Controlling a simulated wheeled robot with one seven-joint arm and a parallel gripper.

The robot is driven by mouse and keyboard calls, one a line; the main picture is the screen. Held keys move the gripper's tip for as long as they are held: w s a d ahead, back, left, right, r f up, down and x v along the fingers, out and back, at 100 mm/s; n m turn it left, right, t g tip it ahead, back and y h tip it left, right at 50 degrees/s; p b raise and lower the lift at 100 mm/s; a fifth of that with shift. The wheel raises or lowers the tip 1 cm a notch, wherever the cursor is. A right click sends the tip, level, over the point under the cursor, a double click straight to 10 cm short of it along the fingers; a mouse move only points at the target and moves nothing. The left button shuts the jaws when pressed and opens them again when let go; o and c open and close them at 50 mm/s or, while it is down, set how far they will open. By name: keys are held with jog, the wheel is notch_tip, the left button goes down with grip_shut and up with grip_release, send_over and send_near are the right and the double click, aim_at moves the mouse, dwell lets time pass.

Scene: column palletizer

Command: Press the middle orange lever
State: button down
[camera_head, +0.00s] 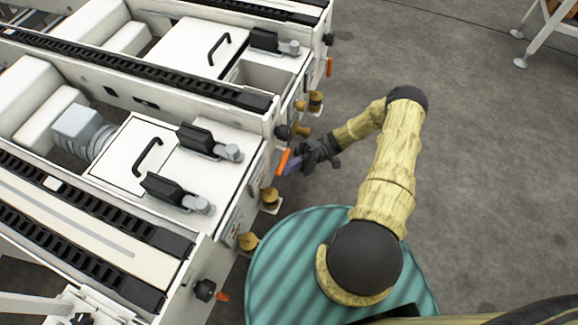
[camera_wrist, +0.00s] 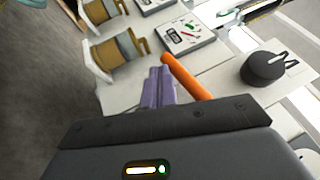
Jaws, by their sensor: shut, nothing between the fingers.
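The middle orange lever (camera_head: 283,162) sticks out from the front edge of the white machine in the head view. In the wrist view the same orange lever (camera_wrist: 187,77) slants across the middle, just right of my fingertips. My gripper (camera_head: 294,165) is right beside the lever in the head view. Its purple fingers (camera_wrist: 158,88) are together in the wrist view, with nothing between them. The fingers look very near the lever; I cannot tell whether they touch it. The lever's lower end in the wrist view is hidden behind the gripper body.
Other orange levers are at the upper right (camera_head: 329,67) and lower left (camera_head: 223,297) of the machine. Brass-coloured knobs (camera_head: 270,195) and a black round knob (camera_wrist: 266,68) stick out nearby. Small control panels (camera_wrist: 187,35) sit on the machine face.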

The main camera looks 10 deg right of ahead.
jog(key=f+b+v, duration=0.2)
jog(key=v, duration=1)
jog(key=shift+s+a+f, duration=0.25)
jog(key=shift+a+f, duration=0.05)
jog(key=shift+f, duration=0.1)
dwell(0.5)
